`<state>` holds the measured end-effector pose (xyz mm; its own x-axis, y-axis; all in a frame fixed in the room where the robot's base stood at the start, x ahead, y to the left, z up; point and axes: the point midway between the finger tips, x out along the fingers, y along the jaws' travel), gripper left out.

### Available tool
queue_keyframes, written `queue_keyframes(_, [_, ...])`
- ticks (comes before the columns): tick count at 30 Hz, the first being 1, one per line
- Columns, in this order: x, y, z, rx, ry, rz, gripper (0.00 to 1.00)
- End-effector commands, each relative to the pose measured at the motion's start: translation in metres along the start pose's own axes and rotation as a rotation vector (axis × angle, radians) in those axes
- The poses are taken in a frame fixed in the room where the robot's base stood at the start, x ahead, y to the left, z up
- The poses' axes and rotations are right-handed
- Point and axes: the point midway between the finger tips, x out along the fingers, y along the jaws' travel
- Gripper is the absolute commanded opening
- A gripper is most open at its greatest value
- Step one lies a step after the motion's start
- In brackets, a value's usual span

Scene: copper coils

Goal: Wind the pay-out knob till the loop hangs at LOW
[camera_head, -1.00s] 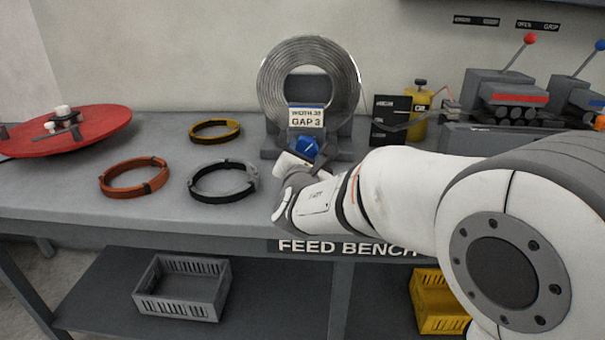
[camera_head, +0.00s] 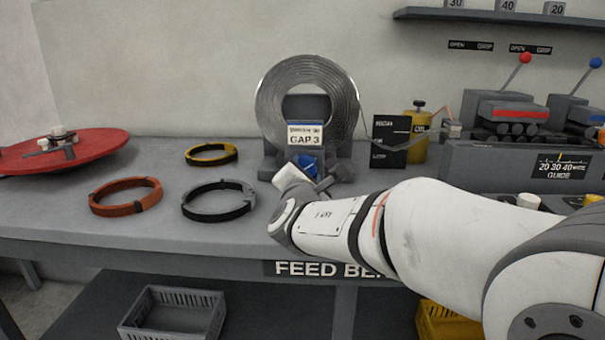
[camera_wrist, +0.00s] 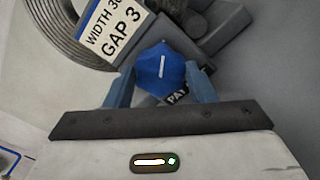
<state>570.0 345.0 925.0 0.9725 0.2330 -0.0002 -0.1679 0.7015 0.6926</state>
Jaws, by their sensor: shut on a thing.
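The blue pay-out knob (camera_head: 308,163) sits low on the front of the coil stand. My gripper (camera_wrist: 162,84) is shut on the knob, one blue-grey finger on each side; a pale line shows on the knob's face (camera_wrist: 161,66). A thin strip (camera_head: 366,122) leaves the coil's right side, sags near a black loop board (camera_head: 389,152) and rises toward the roller machine. The board's marks are too small to read, so I cannot tell the loop's level.
Orange (camera_head: 125,209), black-grey (camera_head: 218,213) and yellow (camera_head: 210,163) rings lie on the bench left of the stand. A red disc (camera_head: 100,150) is at far left. A yellow canister (camera_head: 416,151) and the roller machine (camera_head: 490,165) stand right. My arm covers the bench's front right.

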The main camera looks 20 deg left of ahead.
Motion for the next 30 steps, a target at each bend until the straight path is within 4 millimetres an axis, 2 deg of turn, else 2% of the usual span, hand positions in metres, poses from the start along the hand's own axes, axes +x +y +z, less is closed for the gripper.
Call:
queue_keyframes(1, [0.000, 0.000, -0.001, -0.001, 0.002, 0.000, 0.27])
queue_keyframes(2, [0.000, 0.000, -0.001, -0.001, 0.002, 0.000, 0.51])
queue_keyframes(10, [0.000, 0.000, -0.001, -0.001, 0.001, 0.000, 0.72])
queue_keyframes(17, [-0.001, 0.001, -0.001, -0.001, 0.001, 0.001, 0.72])
queue_keyframes(20, [-0.008, 0.001, 0.000, -0.001, 0.001, 0.002, 0.72])
queue_keyframes(30, [-0.064, 0.002, 0.000, -0.001, 0.003, 0.002, 0.72])
